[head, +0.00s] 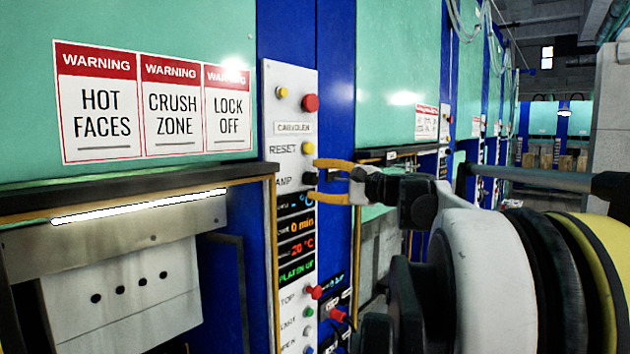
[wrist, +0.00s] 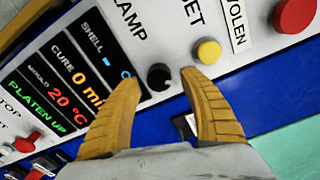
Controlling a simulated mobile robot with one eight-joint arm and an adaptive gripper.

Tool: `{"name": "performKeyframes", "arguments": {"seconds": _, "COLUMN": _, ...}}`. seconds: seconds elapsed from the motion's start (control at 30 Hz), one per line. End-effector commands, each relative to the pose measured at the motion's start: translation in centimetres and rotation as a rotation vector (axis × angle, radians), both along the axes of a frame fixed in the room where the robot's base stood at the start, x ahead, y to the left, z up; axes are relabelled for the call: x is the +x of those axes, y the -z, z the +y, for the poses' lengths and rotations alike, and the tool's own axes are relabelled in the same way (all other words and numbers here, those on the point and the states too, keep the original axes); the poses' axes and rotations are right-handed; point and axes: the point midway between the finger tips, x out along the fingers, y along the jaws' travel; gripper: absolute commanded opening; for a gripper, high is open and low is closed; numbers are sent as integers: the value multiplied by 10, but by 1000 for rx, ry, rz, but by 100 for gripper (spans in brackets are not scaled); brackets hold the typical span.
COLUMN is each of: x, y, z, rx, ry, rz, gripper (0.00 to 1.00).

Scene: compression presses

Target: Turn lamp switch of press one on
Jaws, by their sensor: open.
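The lamp switch is a small black knob (wrist: 159,77) beside the LAMP label (wrist: 130,18) on the white control panel (head: 290,85). My gripper (head: 318,181) is open, its two yellow fingers pointing at the panel at the height of that label. I cannot tell whether either finger touches the knob. In the head view the knob shows only as a dark spot (head: 308,179) between the fingertips.
A yellow reset button (wrist: 208,51) sits close beside the right fingertip, with a red button (wrist: 294,14) beyond. Displays (head: 297,226) and more buttons lie below. A bright white strip (head: 140,206) runs under the press hood. Further presses recede to the right.

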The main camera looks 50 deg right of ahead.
Motion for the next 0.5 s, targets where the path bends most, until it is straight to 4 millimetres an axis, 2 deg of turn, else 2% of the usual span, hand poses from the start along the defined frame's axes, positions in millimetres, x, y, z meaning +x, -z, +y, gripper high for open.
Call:
{"name": "performKeyframes", "arguments": {"seconds": 0.3, "x": -69, "y": 0, "z": -7, "rx": 0, "ry": 5, "rz": 0, "gripper": 51}}
{"name": "performKeyframes", "arguments": {"seconds": 0.5, "x": -100, "y": 0, "z": -9, "rx": 0, "ry": 2, "rz": 0, "gripper": 51}}
